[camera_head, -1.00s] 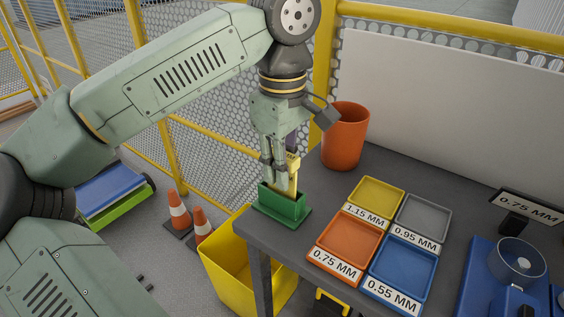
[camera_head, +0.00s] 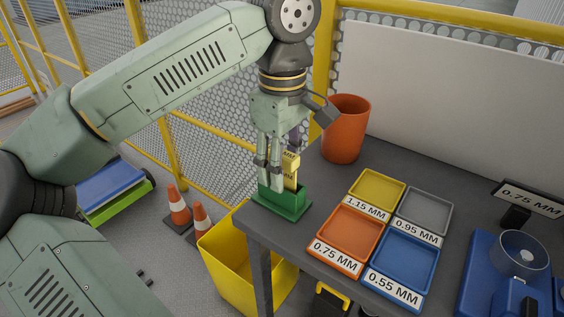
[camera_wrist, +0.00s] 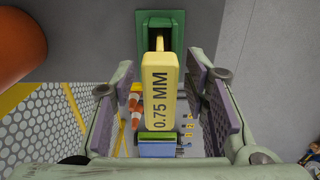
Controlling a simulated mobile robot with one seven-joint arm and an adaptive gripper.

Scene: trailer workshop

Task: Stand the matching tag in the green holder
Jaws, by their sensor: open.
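A yellow tag (camera_head: 291,172) marked 0.75 MM stands with its lower end in the green holder (camera_head: 285,204) at the table's corner. In the wrist view the tag (camera_wrist: 160,92) faces me with its label readable, and the holder (camera_wrist: 155,22) is beyond it. My gripper (camera_head: 268,178) is open and low over the holder. In the wrist view its jaws (camera_wrist: 164,85) are on either side of the tag, with gaps between.
Trays labelled 1.15 (camera_head: 377,187), 0.95 (camera_head: 426,212), 0.75 (camera_head: 350,232) and 0.55 MM (camera_head: 405,262) lie right of the holder. An orange cup (camera_head: 346,132) stands behind. A blue device (camera_head: 500,275) is at right; a yellow bin (camera_head: 235,262) is below the table edge.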

